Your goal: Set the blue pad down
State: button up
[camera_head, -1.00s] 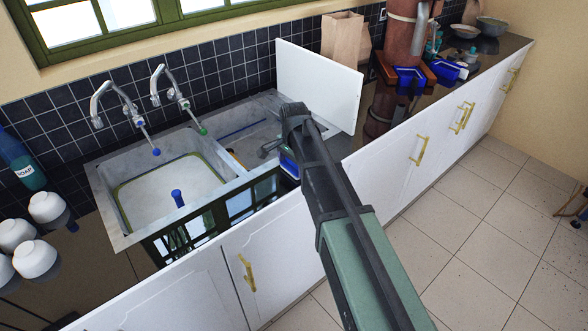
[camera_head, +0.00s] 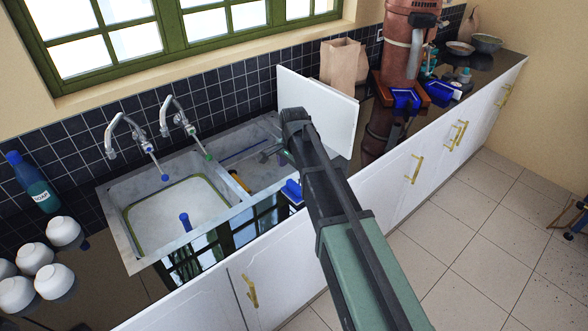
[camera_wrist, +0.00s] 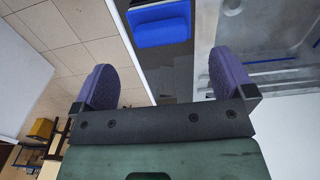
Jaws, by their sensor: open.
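The blue pad (camera_head: 292,190) lies on the dark counter strip at the front edge of the right sink basin, partly hidden by my arm. In the wrist view the blue pad (camera_wrist: 160,30) shows at the top, beyond the fingertips, with a darker blue part behind its bright face. My gripper (camera_wrist: 160,76) is open, its two purple fingers wide apart with nothing between them. The pad is apart from both fingers. In the head view my gripper (camera_head: 284,156) is mostly hidden by the arm, over the right basin.
The double sink (camera_head: 118,222) has two taps behind it. A white panel (camera_head: 318,103) stands upright at its right side. White bowls (camera_head: 64,232) and a soap bottle (camera_head: 36,184) are at left. A brown machine (camera_head: 400,55) and paper bags (camera_head: 341,64) stand farther right.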

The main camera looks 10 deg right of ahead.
aim_at(294, 184)
jog(key=s+r+n+p, duration=0.1)
jog(key=s+r+n, duration=0.2)
jog(key=s+n, duration=0.9)
jog(key=s, duration=0.9)
jog(key=shift+s+n, duration=0.2)
jog(key=shift+n, duration=0.1)
